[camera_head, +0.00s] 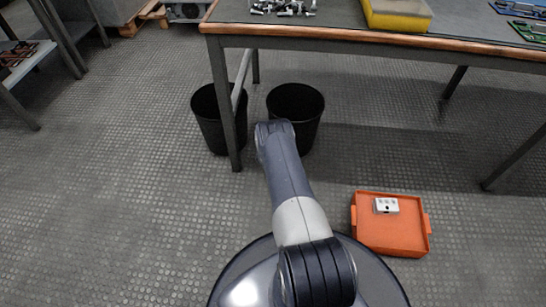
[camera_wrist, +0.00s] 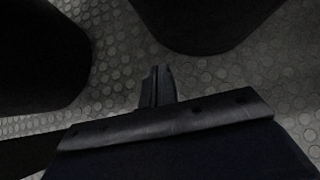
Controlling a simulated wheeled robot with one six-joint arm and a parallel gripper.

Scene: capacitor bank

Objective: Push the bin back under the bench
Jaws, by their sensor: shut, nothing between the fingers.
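Two round black bins stand on the floor at the bench (camera_head: 380,43) in the head view. The left bin (camera_head: 207,116) is beside and partly behind the front bench leg. The right bin (camera_head: 297,100) is under the bench's front edge, its lower left covered by my arm. My gripper (camera_wrist: 158,84) shows in the wrist view, shut and empty, low over the floor. One dark bin (camera_wrist: 38,55) is on its left and another dark bin (camera_wrist: 200,20) beyond it; I cannot tell which is which. In the head view my arm hides the gripper.
An orange tray (camera_head: 385,240) with a small silver box (camera_head: 386,205) lies on the floor at right. A bench leg (camera_head: 224,105) stands between the bins. A yellow bin (camera_head: 397,14) and metal parts (camera_head: 283,7) are on the bench.

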